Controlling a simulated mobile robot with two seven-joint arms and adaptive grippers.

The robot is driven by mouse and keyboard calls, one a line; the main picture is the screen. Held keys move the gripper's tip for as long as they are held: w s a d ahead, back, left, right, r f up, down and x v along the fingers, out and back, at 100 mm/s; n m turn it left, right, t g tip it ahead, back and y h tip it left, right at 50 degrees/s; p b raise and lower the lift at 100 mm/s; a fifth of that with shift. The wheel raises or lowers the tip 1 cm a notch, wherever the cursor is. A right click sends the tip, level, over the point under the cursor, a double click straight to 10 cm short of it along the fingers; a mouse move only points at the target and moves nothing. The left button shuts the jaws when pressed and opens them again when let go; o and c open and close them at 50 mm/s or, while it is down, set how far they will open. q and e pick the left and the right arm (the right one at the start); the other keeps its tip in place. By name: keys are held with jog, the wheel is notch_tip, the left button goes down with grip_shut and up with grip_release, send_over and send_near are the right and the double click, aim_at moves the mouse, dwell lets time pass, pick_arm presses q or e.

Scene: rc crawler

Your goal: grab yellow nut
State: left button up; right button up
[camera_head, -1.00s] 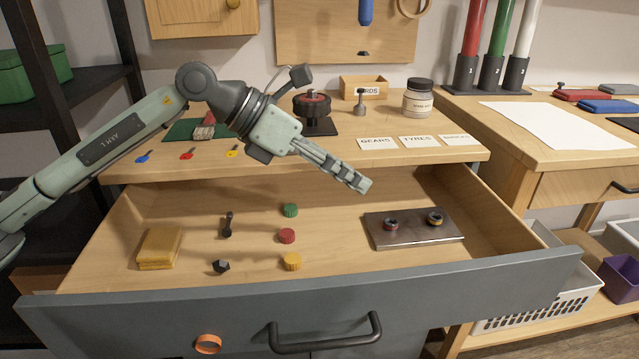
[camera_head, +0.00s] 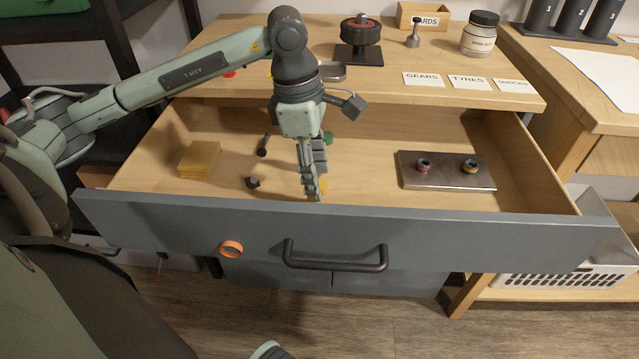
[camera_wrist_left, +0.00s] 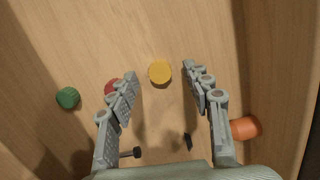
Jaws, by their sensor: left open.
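The yellow nut (camera_wrist_left: 160,72) is a round, ridged piece on the drawer floor. In the head view the yellow nut (camera_head: 324,186) is mostly hidden behind the left fingers near the front panel. My left gripper (camera_head: 313,196) points down into the drawer over it. In the left wrist view the open fingers of my left gripper (camera_wrist_left: 160,70) stand on either side of the nut, with gaps. I cannot tell whether the fingertips reach its height. My right gripper is not in view.
A red nut (camera_wrist_left: 114,86) and a green nut (camera_wrist_left: 68,97) lie near the left finger. A black bolt (camera_head: 252,183) and a yellow block (camera_head: 199,159) lie left. A metal plate (camera_head: 445,182) sits right. The drawer front (camera_head: 450,240) is close to the fingers.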

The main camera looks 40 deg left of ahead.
pick_arm(q)
jog(key=shift+f, duration=0.35)
jog(key=shift+c, duration=0.5)
jog(key=c, duration=0.8)
jog(key=shift+r, duration=0.1)
